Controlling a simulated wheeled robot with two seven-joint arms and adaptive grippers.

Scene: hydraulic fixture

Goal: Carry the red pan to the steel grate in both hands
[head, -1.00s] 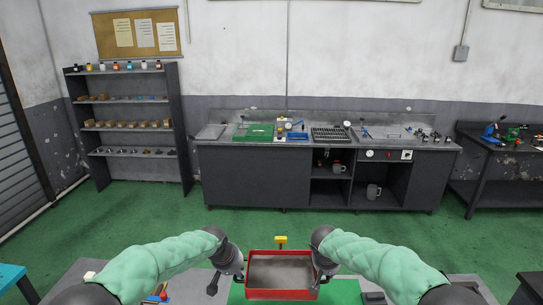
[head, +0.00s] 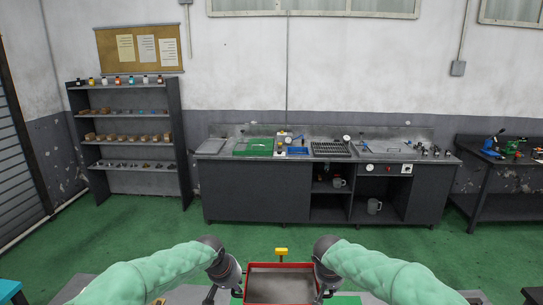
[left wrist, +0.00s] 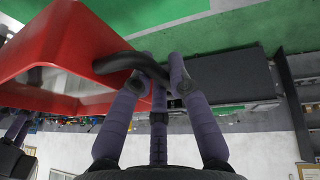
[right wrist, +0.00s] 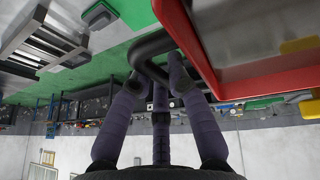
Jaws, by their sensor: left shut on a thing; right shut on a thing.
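The red pan (head: 280,287), rectangular with a grey inside, is at the bottom of the head view, partly cut off by the frame. My left gripper (head: 237,292) is shut on its left black handle, which shows in the left wrist view (left wrist: 120,62). My right gripper (head: 327,291) is shut on the right black handle, which shows in the right wrist view (right wrist: 150,48). The pan looks about level between both hands. A dark steel grate (head: 331,149) lies on top of the far bench, well away from the pan.
The far grey bench (head: 256,191) also carries a green tray (head: 253,147), a blue tray (head: 298,151) and gauges. A yellow-topped thing (head: 281,251) stands just beyond the pan. Green floor (head: 150,225) lies open before the bench. A shelf rack (head: 130,140) stands left, another bench right.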

